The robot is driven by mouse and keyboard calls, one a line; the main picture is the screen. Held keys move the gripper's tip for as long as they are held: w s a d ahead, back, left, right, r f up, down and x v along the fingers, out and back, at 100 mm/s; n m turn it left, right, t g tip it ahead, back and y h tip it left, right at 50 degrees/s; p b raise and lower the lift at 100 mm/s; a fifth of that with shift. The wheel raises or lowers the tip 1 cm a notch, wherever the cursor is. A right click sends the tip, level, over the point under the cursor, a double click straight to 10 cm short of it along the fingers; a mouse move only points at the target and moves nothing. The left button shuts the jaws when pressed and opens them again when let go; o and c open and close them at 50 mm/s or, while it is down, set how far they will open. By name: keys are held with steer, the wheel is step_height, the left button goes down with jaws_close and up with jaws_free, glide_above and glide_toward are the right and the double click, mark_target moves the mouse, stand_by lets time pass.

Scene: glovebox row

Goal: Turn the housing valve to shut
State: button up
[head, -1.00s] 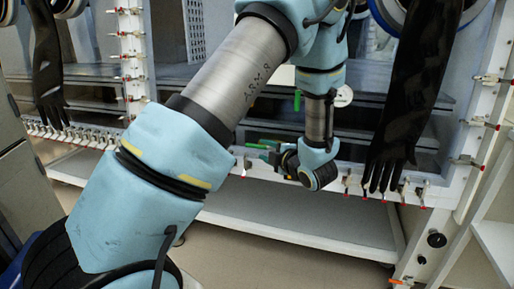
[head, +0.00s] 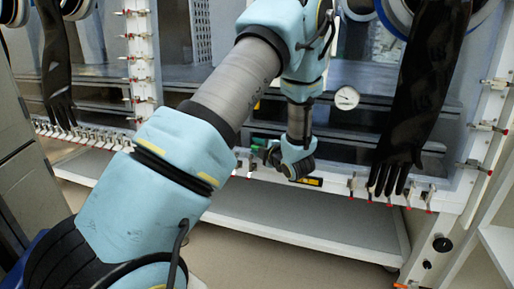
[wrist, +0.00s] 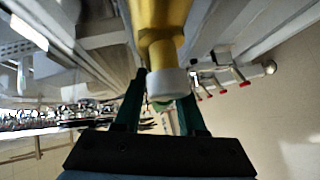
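My gripper (head: 262,152) is low at the front sill of the glovebox, left of the round gauge, and small in the head view. In the wrist view its two dark green fingers (wrist: 163,100) stand apart. A yellow, brass-coloured fitting (wrist: 160,22) with a pale grey round end (wrist: 168,84) comes down from the top of that view, close in front of the fingers. The grey end overlaps the gap between them; I cannot tell whether they touch it. I cannot make out the valve's handle or its position for sure. My arm hides part of the housing front.
A black glove (head: 425,90) hangs right of my wrist. Red-tipped clamps (head: 408,192) line the sill, and several show in the wrist view (wrist: 220,80). A white-faced gauge (head: 346,97) is on the front. A shelf (head: 290,220) runs below; the floor in front is clear.

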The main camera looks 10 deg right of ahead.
jaws_close()
stand_by(1.2)
